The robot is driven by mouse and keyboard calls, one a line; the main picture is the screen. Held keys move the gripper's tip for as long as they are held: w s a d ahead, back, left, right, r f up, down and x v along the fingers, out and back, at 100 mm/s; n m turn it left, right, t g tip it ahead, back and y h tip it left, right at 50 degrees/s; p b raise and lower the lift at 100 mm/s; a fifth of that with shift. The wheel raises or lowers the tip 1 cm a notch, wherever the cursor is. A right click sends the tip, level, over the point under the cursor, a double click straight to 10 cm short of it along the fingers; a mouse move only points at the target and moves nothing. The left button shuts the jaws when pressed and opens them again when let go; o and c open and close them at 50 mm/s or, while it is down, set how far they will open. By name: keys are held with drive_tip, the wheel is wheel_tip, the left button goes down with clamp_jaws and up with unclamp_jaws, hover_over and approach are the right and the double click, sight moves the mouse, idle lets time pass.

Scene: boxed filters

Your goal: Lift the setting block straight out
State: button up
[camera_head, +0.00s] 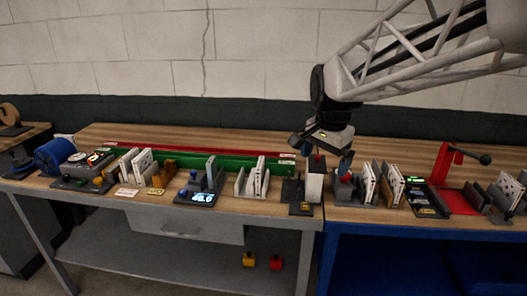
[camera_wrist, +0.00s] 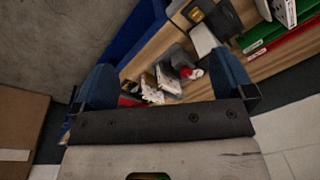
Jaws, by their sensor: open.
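My gripper (camera_head: 322,158) hangs over the bench near the seam between the two tables, its blue fingers apart with nothing held. In the wrist view the fingers (camera_wrist: 165,88) stand wide apart at left and right. A dark grey block with a red part (camera_head: 343,184) sits on the right table, below and slightly right of the fingers. It also shows between the fingers in the wrist view (camera_wrist: 180,58), still at some distance. I cannot tell for certain that this is the setting block. The near finger partly covers the space above it.
White filters (camera_head: 369,184) stand in a holder close to its right. A pale upright block (camera_head: 314,184) stands to its left. A red press with a lever (camera_head: 455,197) is further right. A digital readout (camera_head: 203,198) and green rail (camera_head: 185,163) lie left.

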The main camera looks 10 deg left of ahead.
drive_tip(key=w+a+f+m, duration=0.1)
drive_tip(key=w+a+m, duration=0.2)
drive_tip(key=w+a, duration=0.6)
drive_tip(key=m+g, duration=0.2)
drive_tip(key=m, duration=0.5)
hover_over(212, 167)
drive_tip(key=w, duration=0.2)
wheel_tip(212, 167, down, 14)
drive_tip(key=shift+w+r, duration=0.1)
drive_tip(key=shift+r, duration=0.1)
drive_tip(key=shift+w+a+f+m, duration=0.1)
drive_tip(key=shift+a+f+m, duration=0.15)
drive_tip(key=shift+a, duration=0.2)
drive_tip(key=shift+f, duration=1.25)
drive_tip(key=shift+f, duration=2.6)
